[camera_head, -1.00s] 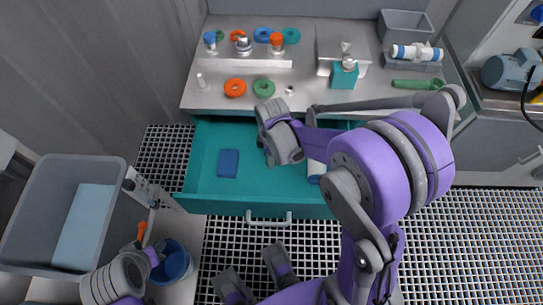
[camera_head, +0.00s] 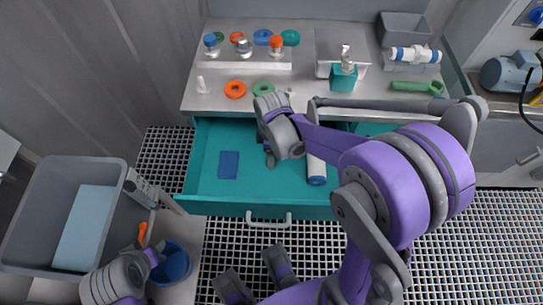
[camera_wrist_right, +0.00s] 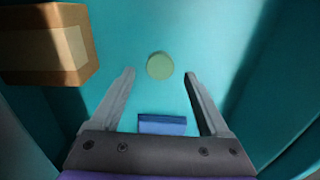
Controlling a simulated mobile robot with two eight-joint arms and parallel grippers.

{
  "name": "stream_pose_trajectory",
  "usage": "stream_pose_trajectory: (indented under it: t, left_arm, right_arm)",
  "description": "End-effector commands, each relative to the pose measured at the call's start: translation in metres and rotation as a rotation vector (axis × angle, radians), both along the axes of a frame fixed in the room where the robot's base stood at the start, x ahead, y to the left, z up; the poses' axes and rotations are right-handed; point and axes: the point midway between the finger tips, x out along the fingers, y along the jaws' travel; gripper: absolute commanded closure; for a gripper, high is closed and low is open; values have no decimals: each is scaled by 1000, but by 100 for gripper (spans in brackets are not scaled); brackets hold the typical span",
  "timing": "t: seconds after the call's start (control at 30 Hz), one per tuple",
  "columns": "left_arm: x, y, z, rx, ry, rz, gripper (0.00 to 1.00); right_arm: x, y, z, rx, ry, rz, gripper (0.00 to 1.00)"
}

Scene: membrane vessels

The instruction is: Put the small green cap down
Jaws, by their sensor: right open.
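The small green cap (camera_wrist_right: 160,66) is a pale green disc lying flat in the teal drawer (camera_head: 207,150), seen in the right wrist view. My right gripper (camera_wrist_right: 159,80) is open, its two fingers apart with the cap between and slightly beyond their tips. A gap shows on both sides of the cap. In the head view my right gripper (camera_head: 270,155) points down into the open drawer, and the cap is hidden there. My left gripper (camera_head: 155,258) is at the lower left by a blue bucket; its fingers are too unclear to judge.
A blue pad (camera_head: 228,165) and a white roll with a blue end (camera_head: 316,172) lie in the drawer. A brown box (camera_wrist_right: 50,45) and a blue block (camera_wrist_right: 162,124) show in the wrist view. Rings and small fittings stand on the bench (camera_head: 210,100) behind. A grey bin (camera_head: 125,200) is at left.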

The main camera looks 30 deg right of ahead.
Motion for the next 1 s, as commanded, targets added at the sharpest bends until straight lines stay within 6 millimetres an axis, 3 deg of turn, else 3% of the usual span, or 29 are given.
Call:
stream_pose_trajectory:
  t: [0.1, 0.3, 0.57, 0.67, 0.83, 1.0]
  left_arm:
    - [1, 0, 8, 0, -2, 0, 50]
    - [1, 0, 14, 0, -4, 0, 50]
    - [1, 0, 17, 0, -5, 0, 50]
    - [2, 0, 17, 0, -5, 0, 50]
    - [1, 0, 16, 0, -5, 0, 50]
    - [1, 0, 16, 0, -5, 0, 50]
  right_arm:
    - [0, 0, 31, 0, 0, 0, 21]
    - [0, 0, 68, 0, 0, 0, 21]
    - [-4, 2, 90, -1, -11, -24, 21]
    - [-18, 7, 97, -1, -52, -117, 21]
    - [-59, 21, 108, 29, -184, -423, 21]
    - [-98, 32, 106, 110, -308, -735, 21]
